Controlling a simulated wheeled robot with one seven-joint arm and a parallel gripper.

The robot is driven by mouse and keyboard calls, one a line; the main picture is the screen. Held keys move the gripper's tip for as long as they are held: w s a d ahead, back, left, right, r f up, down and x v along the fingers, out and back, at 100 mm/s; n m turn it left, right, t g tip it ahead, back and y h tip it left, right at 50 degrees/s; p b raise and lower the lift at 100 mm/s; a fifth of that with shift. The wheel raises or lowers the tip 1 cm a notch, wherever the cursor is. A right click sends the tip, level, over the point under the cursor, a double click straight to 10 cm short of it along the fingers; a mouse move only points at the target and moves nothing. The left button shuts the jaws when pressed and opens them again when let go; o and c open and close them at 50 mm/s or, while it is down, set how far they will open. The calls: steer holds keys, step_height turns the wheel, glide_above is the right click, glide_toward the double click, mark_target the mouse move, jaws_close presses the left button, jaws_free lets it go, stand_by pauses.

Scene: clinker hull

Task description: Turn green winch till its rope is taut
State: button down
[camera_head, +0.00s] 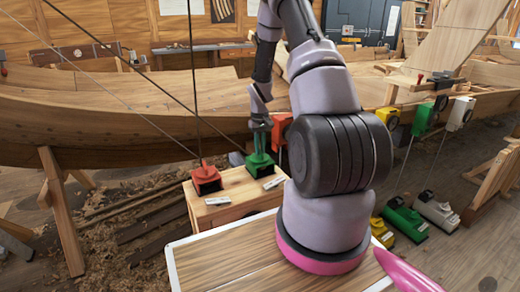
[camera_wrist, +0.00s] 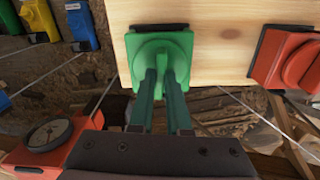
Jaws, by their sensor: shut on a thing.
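The green winch (camera_head: 259,164) stands on a wooden block, right of a red winch. In the wrist view its green square body (camera_wrist: 160,47) fills the top middle. My gripper (camera_head: 258,124) is above it, with its fingers pointing at the winch and shut on its upright green handle. In the wrist view the gripper (camera_wrist: 161,100) closes around the handle, which is largely hidden between the fingers. A dark rope (camera_head: 150,78) slants down from the upper left toward the green winch and looks straight; its end at the winch is unclear.
The red winch (camera_head: 206,180) stands close by on the wooden block (camera_head: 235,205). A wooden boat hull (camera_head: 110,125) runs behind. In the wrist view, a red box with a dial (camera_wrist: 45,136) lies at lower left. Yellow, green and white units (camera_head: 422,120) hang at right.

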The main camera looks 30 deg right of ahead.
steer(key=c, duration=0.9)
jaws_free()
step_height(320, 180, up, 11)
steer(key=shift+f, duration=0.1)
